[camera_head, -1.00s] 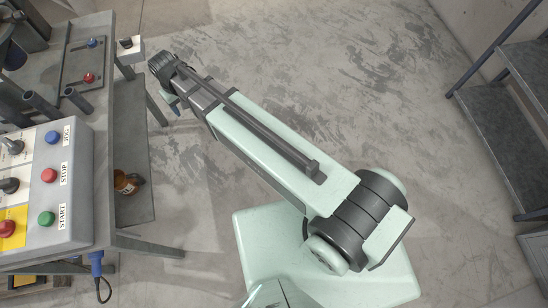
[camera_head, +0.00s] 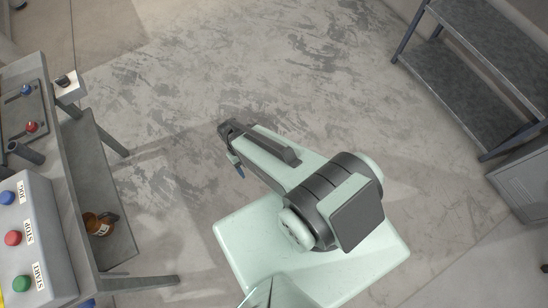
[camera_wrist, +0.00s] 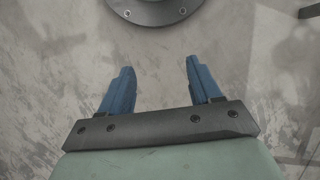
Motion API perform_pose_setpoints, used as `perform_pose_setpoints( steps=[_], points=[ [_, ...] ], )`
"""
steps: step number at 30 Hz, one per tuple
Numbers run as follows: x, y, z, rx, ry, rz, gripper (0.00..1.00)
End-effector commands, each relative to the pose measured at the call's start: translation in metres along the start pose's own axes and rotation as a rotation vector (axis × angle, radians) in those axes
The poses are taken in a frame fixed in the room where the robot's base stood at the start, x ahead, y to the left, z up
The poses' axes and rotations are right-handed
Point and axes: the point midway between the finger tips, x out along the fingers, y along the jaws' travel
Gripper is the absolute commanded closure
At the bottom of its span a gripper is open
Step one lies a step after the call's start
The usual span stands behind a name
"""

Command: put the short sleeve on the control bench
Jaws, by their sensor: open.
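The control bench (camera_head: 58,160) is the grey table at the left of the head view, with a JOG, STOP and START button box (camera_head: 40,240) on it.
A brown bottle (camera_head: 98,224) stands on the bench's lower shelf. A small switch box (camera_head: 68,84) juts from the bench's far corner. A metal shelf rack (camera_head: 470,85) and a grey cabinet (camera_head: 525,178) stand at the right. The floor between is clear. A dark bolted disc (camera_wrist: 155,8) tops the wrist view.

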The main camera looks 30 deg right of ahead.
Motion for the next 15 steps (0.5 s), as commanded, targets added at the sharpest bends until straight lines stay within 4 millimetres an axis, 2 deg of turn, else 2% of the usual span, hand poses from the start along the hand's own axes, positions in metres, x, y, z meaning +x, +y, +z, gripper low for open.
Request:
perform_pose_setpoints(
  steps=[1,6,10,15],
  points=[
    [0.014,0.007,0.017,0.02,-0.027,-0.01,0.37],
    [0.051,0.022,0.06,0.07,-0.099,-0.041,0.37],
    [0.069,0.027,0.085,0.097,-0.138,-0.059,0.37],
    [0.081,0.029,0.101,0.114,-0.163,-0.072,0.37]
  ],
)
